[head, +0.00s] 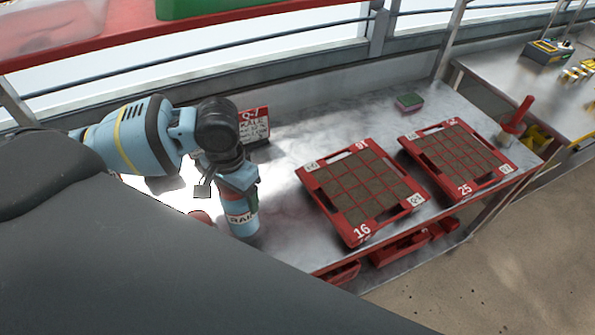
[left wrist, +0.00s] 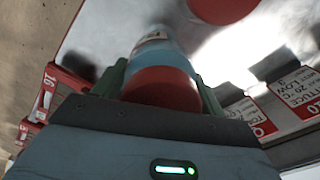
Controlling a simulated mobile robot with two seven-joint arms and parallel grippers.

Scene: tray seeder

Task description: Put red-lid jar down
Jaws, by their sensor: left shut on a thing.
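My left gripper (head: 240,200) points down over the left part of the metal bench and is shut on a red-lid jar (head: 241,226). The jar has a blue body with a red and white label and looks upright. In the left wrist view its red lid (left wrist: 162,88) sits between the two green fingers of the gripper (left wrist: 160,85). I cannot tell whether its base touches the bench. A second round red lid (left wrist: 222,8) shows beside it, partly cut off; it also shows in the head view (head: 200,216). My right gripper is not in view.
Two red seed trays, numbered 16 (head: 352,241) and 25 (head: 464,196), lie to the right on the bench (head: 300,150). Bare bench lies between the jar and tray 16.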

